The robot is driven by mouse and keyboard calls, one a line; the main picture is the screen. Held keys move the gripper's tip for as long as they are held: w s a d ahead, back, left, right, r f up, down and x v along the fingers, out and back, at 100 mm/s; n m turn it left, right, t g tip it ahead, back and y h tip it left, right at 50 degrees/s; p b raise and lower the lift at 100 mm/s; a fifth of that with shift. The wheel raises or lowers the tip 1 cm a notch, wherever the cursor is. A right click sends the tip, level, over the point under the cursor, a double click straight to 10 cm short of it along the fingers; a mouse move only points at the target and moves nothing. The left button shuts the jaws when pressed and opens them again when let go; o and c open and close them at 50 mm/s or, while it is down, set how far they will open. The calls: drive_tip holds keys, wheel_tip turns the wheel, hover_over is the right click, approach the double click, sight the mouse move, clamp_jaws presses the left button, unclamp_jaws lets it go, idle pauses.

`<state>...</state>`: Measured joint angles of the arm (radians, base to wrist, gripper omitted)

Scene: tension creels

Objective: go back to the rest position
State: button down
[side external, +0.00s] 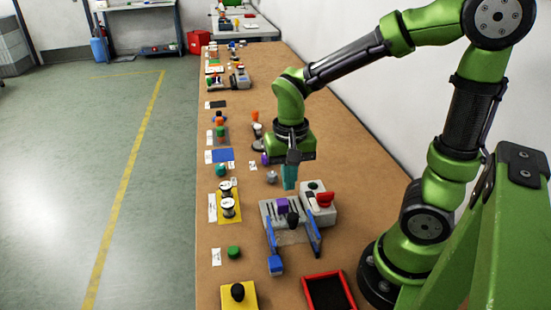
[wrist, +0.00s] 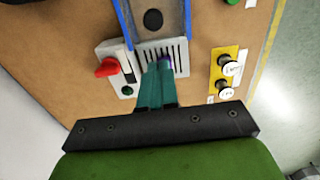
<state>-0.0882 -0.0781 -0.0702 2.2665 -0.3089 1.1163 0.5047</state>
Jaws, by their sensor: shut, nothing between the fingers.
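My gripper (side external: 289,178) hangs from the green arm above the table, with its teal fingers pointing down. In the wrist view the gripper's fingers (wrist: 157,66) are together with nothing between them. Below and in front of it stands a grey slotted fixture (side external: 290,215) with blue side rails. In the wrist view the purple piece is mostly hidden behind the fingertips. A grey box with a red handle (side external: 325,199) stands right beside the fixture.
Two white spools (side external: 227,208) stand on a yellow plate left of the fixture. A green cap (side external: 234,252), a yellow block with black knob (side external: 238,292) and a red-rimmed tray (side external: 329,292) are nearer. More small parts line the table (side external: 350,180) farther back. A wall bounds the right.

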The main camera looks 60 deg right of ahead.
drive_tip(key=shift+r, duration=0.25)
drive_tip(key=s+a+r+n+t+y, duration=0.2)
drive_tip(key=r+n+t, duration=0.3)
drive_tip(key=r, duration=0.5)
drive_tip(key=shift+s+a+t, duration=0.45)
drive_tip(key=shift+s+t, duration=0.35)
drive_tip(key=shift+t, duration=0.3)
